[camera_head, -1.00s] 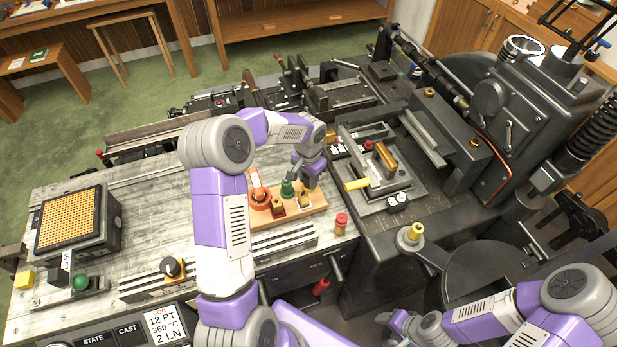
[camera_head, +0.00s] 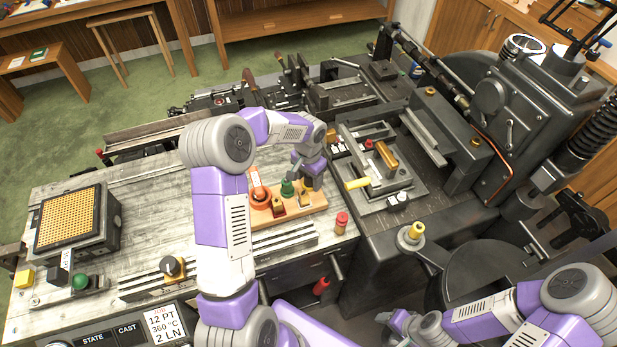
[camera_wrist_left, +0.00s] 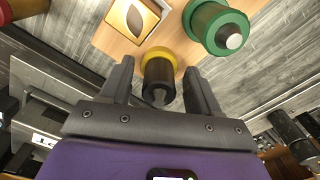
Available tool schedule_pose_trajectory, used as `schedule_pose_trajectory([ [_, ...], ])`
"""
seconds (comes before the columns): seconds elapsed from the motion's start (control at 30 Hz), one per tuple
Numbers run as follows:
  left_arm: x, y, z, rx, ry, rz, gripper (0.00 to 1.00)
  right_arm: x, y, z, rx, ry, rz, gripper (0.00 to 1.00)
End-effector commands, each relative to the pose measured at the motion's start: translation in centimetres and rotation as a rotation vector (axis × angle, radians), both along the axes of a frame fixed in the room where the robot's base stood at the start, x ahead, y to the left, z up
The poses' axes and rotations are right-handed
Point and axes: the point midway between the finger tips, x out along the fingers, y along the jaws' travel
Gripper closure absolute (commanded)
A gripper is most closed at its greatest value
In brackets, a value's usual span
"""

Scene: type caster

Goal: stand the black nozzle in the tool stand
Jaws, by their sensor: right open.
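The black nozzle (camera_wrist_left: 158,78) with a yellow collar shows in the left wrist view, upright at the wooden tool stand (camera_wrist_left: 115,45). My left gripper (camera_wrist_left: 157,72) is open, its fingers either side of the nozzle with a gap showing on each side. In the head view my left gripper (camera_head: 308,176) is low over the right part of the tool stand (camera_head: 285,217), and the nozzle's yellow collar (camera_head: 306,199) shows just below it. My right gripper (camera_head: 392,322) is open and empty at the bottom of the head view, well away from the stand.
A green nozzle (camera_head: 287,188) stands beside my left gripper, with an orange ring (camera_head: 260,198) further left. A red-topped piece (camera_head: 342,222) stands right of the stand. The caster (camera_head: 395,185) is at the right. The worktop (camera_head: 150,210) left of the stand is mostly clear.

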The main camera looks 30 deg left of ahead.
Motion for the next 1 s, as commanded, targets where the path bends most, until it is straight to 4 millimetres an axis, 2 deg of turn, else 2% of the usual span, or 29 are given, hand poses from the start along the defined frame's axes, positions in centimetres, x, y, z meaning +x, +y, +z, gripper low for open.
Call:
schedule_pose_trajectory([
  [0.33,0.0,0.0,0.5,0.001,-0.001,-0.001,0.38,0.0,0.0,0.1,0.000,0.000,0.000,0.42],
  [0.7,0.1,-0.1,6.2,0.001,-0.002,-0.001,0.38,0.0,0.0,0.6,0.000,0.000,0.000,0.42],
  [0.83,0.1,-0.1,7.3,0.000,-0.001,-0.002,0.38,0.0,0.0,0.7,0.000,0.000,0.000,0.42],
  [1.0,0.0,-0.1,7.6,-0.001,0.002,-0.002,0.38,0.0,0.0,0.7,0.000,0.000,0.000,0.42],
])
